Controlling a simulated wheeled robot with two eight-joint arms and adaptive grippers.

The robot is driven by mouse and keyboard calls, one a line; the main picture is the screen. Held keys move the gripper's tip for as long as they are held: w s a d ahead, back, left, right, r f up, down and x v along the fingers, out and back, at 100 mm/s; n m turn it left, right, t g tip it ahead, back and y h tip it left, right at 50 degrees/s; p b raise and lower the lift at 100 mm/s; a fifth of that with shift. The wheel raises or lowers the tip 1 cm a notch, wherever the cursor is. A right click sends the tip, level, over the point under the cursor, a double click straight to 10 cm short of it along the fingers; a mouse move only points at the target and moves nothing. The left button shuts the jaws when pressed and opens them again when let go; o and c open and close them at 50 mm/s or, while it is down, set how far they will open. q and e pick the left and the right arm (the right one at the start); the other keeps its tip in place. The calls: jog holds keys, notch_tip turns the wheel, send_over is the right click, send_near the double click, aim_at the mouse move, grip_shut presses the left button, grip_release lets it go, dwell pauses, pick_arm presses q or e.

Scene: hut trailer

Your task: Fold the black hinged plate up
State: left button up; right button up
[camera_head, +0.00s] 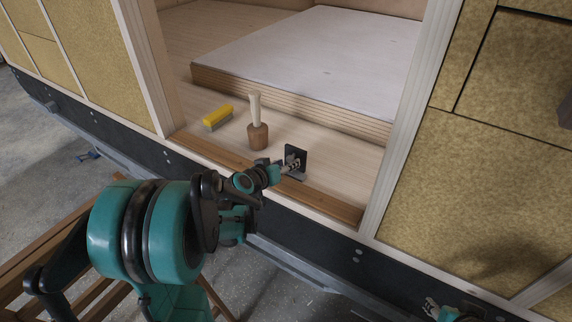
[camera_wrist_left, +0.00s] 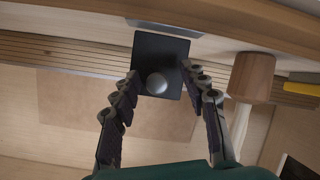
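The black hinged plate (camera_head: 297,152) stands roughly upright at the wooden sill of the doorway, with a light grey piece at its foot. In the left wrist view the plate (camera_wrist_left: 160,50) is a dark square with a round silvery knob (camera_wrist_left: 157,84) in front of its lower part. My left gripper (camera_head: 290,165) is right at the plate. Its two fingers (camera_wrist_left: 160,76) are spread, one on each side of the knob, close to the plate's side edges. Whether they touch it I cannot tell. My right gripper (camera_head: 433,307) shows only partly at the bottom edge.
A wooden mallet (camera_head: 257,136) stands on its head left of the plate, close to my left gripper. A yellow brush (camera_head: 217,117) lies farther left. A large pale panel (camera_head: 310,50) lies behind. Door posts (camera_head: 407,120) bound the opening. The floor right of the plate is clear.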

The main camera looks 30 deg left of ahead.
pick_arm(q)
jog(key=shift+r, duration=0.1)
jog(key=v, duration=1.2)
jog(key=s+d+f+m+g, duration=0.1)
jog(key=s+d+f+g, duration=0.1)
jog(key=s+d, duration=0.5)
jog(key=s+d+f+m+g, duration=0.2)
jog(key=s+d+f+g, duration=0.1)
jog(key=s+d, duration=0.4)
jog(key=shift+d+m+g+y, duration=0.3)
jog(key=shift+d+g+y, duration=0.15)
jog(key=shift+d, duration=0.4)
